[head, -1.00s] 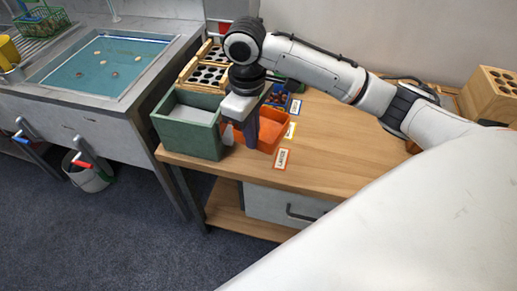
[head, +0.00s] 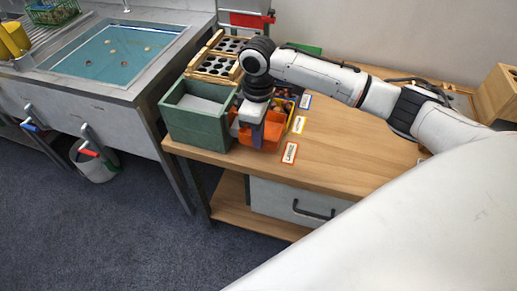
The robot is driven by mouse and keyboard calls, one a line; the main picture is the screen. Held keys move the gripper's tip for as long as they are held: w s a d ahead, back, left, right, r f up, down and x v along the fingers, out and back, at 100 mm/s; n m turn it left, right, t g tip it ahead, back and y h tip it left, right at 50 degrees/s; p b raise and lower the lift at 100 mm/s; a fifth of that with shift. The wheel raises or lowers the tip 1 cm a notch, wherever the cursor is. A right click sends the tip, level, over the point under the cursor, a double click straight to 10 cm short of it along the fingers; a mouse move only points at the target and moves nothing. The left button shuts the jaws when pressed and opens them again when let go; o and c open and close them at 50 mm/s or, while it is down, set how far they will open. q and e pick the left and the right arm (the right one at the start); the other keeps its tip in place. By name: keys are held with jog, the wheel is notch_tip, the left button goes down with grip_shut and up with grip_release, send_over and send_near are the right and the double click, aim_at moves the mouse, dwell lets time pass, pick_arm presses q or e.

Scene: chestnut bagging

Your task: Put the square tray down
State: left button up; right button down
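An orange square tray (head: 270,138) is on the wooden bench, just right of the green box and left of the "LARGE" label (head: 290,152). My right gripper (head: 248,135) points down at the tray's left part. One dark finger shows against the orange; the other finger is mostly hidden, so whether the gripper is shut on the tray wall is not clear. Whether the tray's base rests flat is also hidden. My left gripper is not in view.
A green box (head: 197,128) stands at the bench's left edge. Wooden racks with dark holes (head: 214,66) are behind it. Two smaller labels (head: 299,124) lie beyond the "LARGE" label. The bench top (head: 350,150) is clear to the right. A water-filled sink (head: 115,53) is left.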

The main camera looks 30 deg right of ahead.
notch_tip(320, 180, down, 5)
jog(key=shift+f, duration=0.1)
dwell(0.3)
jog(key=c, duration=2)
grip_release()
jog(key=shift+f, duration=0.1)
jog(key=shift+c, duration=0.2)
